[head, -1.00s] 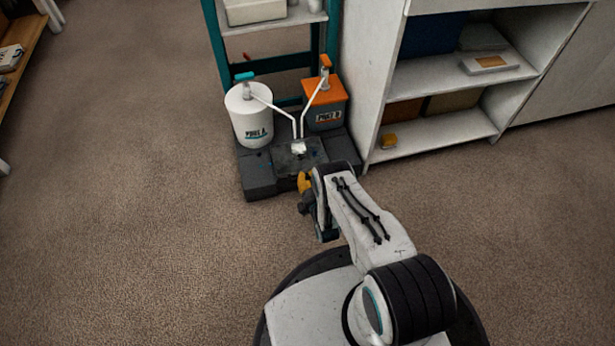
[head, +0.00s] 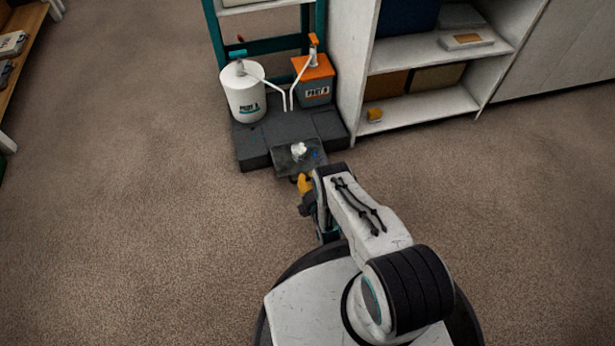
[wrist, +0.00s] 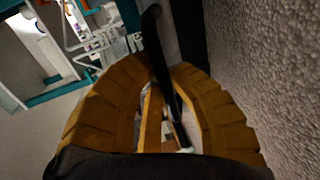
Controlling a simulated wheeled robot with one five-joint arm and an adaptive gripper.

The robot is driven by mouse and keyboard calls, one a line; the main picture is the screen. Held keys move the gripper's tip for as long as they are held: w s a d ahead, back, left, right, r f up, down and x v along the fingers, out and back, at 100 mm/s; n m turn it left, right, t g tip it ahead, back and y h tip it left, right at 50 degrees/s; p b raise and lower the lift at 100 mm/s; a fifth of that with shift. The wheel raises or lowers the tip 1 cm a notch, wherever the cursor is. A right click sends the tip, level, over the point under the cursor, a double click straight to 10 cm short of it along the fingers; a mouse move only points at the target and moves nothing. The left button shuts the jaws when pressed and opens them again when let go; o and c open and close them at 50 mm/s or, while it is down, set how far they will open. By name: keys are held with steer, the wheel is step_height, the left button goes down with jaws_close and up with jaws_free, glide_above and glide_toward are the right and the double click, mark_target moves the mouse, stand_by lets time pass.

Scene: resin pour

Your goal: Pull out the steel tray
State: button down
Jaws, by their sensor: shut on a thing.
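The steel tray (head: 290,165) is a dark, flat, square plate that sticks out from the front of the dark grey base (head: 252,150). A small whitish object (head: 299,150) stands on it. My gripper (head: 303,182) is at the tray's front edge, low over the carpet. In the wrist view, its yellow fingers (wrist: 162,75) are shut around a black bar (wrist: 157,45), which looks like the tray's handle. My arm hides part of the tray's front right side in the head view.
A white pump container (head: 243,97) and an orange-topped one (head: 313,85) stand on the base, with white spouts reaching forward. A teal rack (head: 265,45) stands behind. A white shelf unit (head: 425,103) is at the right. The carpet (head: 130,220) to the left is clear.

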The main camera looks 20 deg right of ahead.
steer(key=shift+s, duration=0.15)
steer(key=c, duration=1.1)
jaws_free()
steer(key=shift+r, duration=0.15)
steer(key=r, duration=0.6)
steer(key=shift+w+r, duration=0.2)
steer(key=shift+r, duration=0.1)
steer(key=shift+s+r, duration=0.1)
steer(key=shift+r, duration=1.5)
